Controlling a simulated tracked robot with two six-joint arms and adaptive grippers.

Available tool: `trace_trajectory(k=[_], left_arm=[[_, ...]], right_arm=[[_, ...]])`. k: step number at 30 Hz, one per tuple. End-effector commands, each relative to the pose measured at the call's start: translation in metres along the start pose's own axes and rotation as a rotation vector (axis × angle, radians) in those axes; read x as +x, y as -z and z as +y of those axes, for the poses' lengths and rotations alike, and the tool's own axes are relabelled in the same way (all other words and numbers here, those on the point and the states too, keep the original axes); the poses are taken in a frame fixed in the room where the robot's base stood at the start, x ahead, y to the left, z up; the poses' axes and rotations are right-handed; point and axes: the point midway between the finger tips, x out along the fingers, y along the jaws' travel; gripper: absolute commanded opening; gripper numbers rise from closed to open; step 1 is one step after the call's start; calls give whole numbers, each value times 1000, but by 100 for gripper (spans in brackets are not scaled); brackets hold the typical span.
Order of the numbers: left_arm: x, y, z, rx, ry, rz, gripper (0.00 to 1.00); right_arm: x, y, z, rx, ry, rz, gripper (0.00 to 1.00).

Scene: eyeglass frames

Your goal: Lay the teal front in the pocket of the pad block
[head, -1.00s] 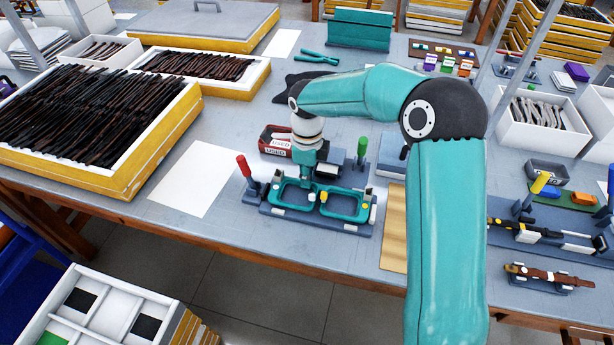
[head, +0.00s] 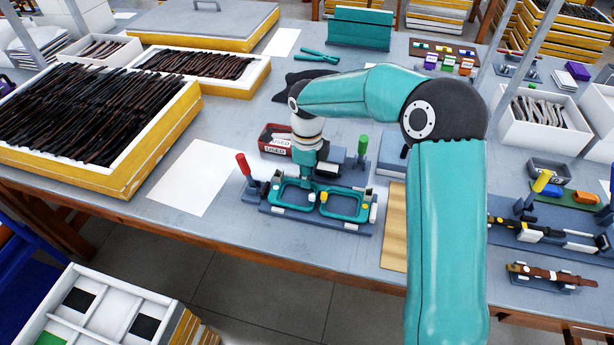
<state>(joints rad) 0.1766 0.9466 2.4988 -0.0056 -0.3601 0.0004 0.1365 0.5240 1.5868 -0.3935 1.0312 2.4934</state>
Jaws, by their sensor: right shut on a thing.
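The teal front (head: 344,216), with two wide lens rims, lies level at the grey-blue pad block (head: 296,219) near the table's front edge. The block carries white pads, a red-handled clamp (head: 245,168) at its left and a green-handled clamp (head: 361,152) behind. My right gripper (head: 307,178) reaches down from above at the front's left rim, near the bridge, and is shut on the front. Its fingertips are small and partly hidden. I cannot tell whether the front is fully down in the pocket or slightly above it. My left gripper is out of view.
A red bin (head: 273,139) stands just behind the block. A white sheet (head: 193,177) lies left and a wooden strip (head: 394,226) right. Yellow-sided trays of dark parts (head: 140,175) fill the left. Other fixtures (head: 540,275) stand at right.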

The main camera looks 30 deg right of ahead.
Motion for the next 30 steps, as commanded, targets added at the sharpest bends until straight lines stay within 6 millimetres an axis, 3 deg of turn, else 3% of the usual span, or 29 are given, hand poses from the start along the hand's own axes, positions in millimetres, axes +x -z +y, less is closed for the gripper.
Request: trace_trajectory(k=[7, 8, 12, 23, 30], left_arm=[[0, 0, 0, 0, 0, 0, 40], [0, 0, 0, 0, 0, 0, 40], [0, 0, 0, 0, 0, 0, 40], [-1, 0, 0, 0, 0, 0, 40], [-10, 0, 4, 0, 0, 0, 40]], right_arm=[[0, 0, 0, 0, 0, 0, 0], [0, 0, 0, 0, 0, 0, 14], [0, 0, 0, 0, 0, 0, 37], [-2, 0, 0, 0, 0, 0, 38], [-15, 0, 0, 0, 1, 0, 38]])
